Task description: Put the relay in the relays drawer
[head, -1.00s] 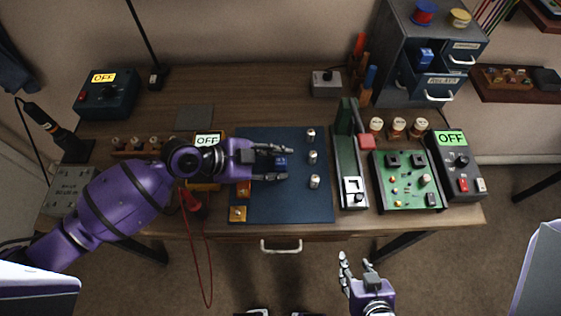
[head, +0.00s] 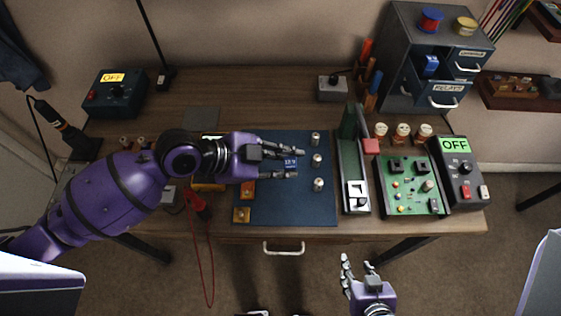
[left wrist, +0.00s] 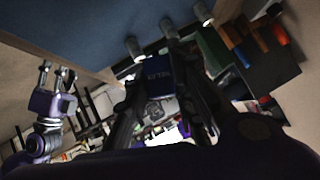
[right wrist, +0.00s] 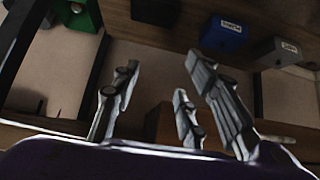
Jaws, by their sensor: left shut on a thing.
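The relay (head: 289,162) is a small dark-blue block with white lettering on one face. My left gripper (head: 285,161) is shut on it over the blue mat. In the left wrist view, the relay (left wrist: 160,70) sits between the dark fingers. The relays drawer (head: 446,91) is in the grey cabinet at the back right, labelled RELAYS, with a white handle.
The blue mat (head: 265,205) bears several metal cylinders (head: 317,160) to the right of the gripper.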

